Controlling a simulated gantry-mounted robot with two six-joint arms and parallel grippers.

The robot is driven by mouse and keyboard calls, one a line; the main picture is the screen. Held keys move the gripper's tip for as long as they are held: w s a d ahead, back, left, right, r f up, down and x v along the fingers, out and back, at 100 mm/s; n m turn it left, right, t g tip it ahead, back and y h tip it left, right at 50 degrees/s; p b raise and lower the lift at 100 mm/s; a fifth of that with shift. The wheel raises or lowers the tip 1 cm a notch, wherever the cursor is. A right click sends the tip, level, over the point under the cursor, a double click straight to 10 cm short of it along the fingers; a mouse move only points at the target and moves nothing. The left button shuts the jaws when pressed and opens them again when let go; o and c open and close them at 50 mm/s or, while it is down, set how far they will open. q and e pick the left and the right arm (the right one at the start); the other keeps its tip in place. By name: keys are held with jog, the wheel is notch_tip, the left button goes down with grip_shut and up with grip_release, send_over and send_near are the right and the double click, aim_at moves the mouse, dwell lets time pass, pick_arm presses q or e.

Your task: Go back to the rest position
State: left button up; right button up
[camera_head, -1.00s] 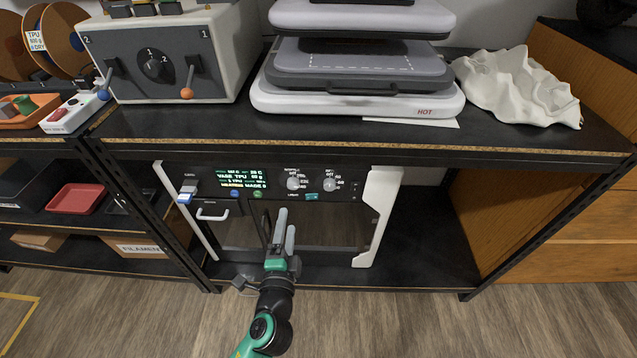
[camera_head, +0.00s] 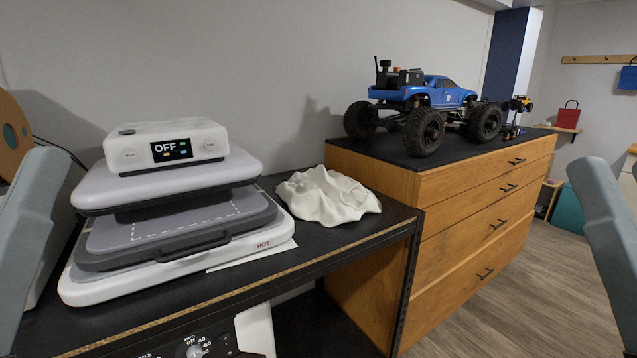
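A grey, rounded finger of my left gripper (camera_head: 28,225) shows at the left edge of the head view, close to the camera. A similar grey finger of my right gripper (camera_head: 608,230) shows at the right edge. Both are cut off by the picture's edges, so whether either is open or shut cannot be told. Neither is seen to touch or hold anything. The rest of both arms is out of view.
A heat press (camera_head: 175,205) reading OFF stands with its plates apart on the black bench (camera_head: 330,262). A crumpled white sheet (camera_head: 328,196) lies beside it. A blue crawler truck (camera_head: 440,92) stands on a wooden drawer cabinet (camera_head: 470,215). Floor is clear at lower right.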

pick_arm(q)
notch_tip(320, 180, up, 34)
jog(key=p, duration=2.9)
jog(key=shift+w+r+p, duration=0.15)
jog(key=shift+w+p, duration=0.1)
jog(key=shift+p, duration=0.15)
pick_arm(e)
notch_tip(320, 180, up, 35)
